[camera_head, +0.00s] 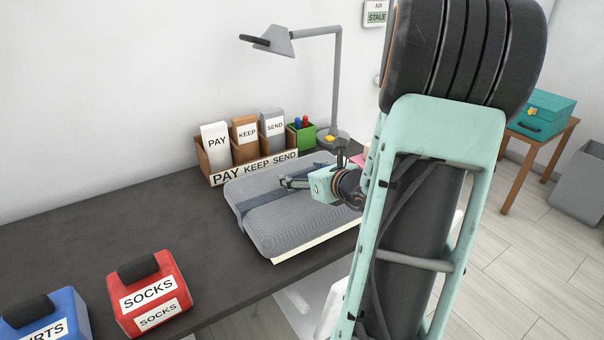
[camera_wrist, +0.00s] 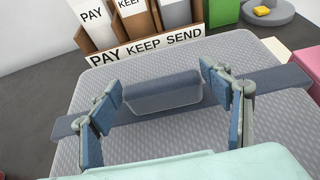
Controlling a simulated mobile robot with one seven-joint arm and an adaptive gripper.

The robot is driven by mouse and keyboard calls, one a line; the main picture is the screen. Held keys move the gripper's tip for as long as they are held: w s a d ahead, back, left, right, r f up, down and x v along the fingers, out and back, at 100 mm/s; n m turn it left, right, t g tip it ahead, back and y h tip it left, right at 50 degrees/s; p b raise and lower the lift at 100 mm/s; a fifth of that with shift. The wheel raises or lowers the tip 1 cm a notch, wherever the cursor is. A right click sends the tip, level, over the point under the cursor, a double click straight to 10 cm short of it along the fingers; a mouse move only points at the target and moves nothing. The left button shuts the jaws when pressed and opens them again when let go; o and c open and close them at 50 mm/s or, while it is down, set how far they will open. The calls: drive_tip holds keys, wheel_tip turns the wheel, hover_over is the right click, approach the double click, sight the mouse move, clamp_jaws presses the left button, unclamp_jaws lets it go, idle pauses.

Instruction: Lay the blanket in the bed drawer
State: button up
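A grey quilted pad with a rounded edge, which looks like the folded blanket (camera_head: 285,225), lies on the dark desk above a thin cream edge. A dark blue-grey band crosses it, with a raised block-like grip (camera_wrist: 163,92) at its middle. The quilted surface (camera_wrist: 185,145) fills much of the wrist view. My gripper (camera_wrist: 165,92) is open over the pad, its blue-padded fingers apart on either side of the grip. In the head view my gripper (camera_head: 292,182) is low over the pad, partly hidden by its own body. I cannot make out a bed drawer.
A PAY KEEP SEND organiser (camera_head: 248,167), a green pen cup (camera_head: 300,136) and a grey lamp (camera_head: 336,90) stand behind the pad. Red SOCKS (camera_head: 150,290) and blue (camera_head: 45,318) boxes stand front left. A teal box (camera_head: 541,113) sits on a side table.

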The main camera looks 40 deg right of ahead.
drive_tip(key=shift+o, duration=0.8)
